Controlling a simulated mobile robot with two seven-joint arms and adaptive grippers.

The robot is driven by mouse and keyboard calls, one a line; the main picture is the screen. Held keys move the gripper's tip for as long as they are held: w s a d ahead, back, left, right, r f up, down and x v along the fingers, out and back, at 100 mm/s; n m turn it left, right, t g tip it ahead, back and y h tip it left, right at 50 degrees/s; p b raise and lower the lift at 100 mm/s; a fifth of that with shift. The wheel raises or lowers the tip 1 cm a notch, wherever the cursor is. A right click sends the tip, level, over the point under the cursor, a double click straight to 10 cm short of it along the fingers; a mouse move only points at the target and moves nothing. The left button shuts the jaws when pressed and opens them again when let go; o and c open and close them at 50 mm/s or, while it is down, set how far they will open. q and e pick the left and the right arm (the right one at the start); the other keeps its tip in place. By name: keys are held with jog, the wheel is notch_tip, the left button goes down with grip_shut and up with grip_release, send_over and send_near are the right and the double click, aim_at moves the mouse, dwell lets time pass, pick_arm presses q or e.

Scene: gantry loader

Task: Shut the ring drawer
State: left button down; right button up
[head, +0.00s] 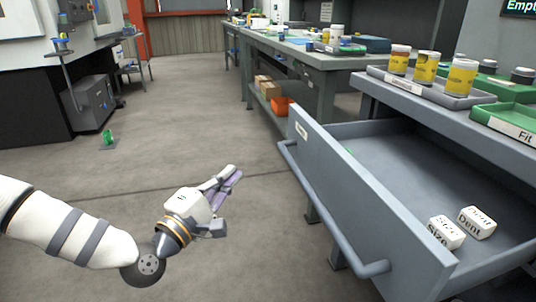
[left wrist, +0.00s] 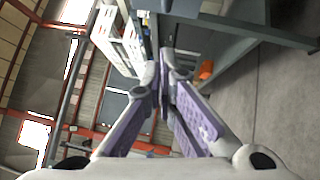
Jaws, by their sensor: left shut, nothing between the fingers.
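The grey drawer (head: 350,190) stands pulled far out of the bench on the right of the head view. Its front panel carries a long bar handle (head: 325,220) and a small label too small to read. My right gripper is not in view.
Above the drawer, the bench holds a grey tray (head: 430,92) with yellow-labelled jars and a green tray (head: 508,122) labelled "Fit". Another workbench (head: 325,62) stands behind, with an orange bin (head: 283,105) beneath. The floor left of the drawer is mostly clear.

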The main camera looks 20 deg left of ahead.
pick_arm(q)
jog(key=w+d+r, duration=0.1)
jog(key=w+d, duration=0.3)
jog(key=w, duration=0.5)
jog(key=shift+w+d+r+b, duration=0.15)
jog(key=shift+d+r+b, duration=0.1)
jog(key=shift+d+b, duration=0.05)
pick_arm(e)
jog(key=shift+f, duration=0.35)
pick_arm(q)
jog(key=shift+d, duration=0.1)
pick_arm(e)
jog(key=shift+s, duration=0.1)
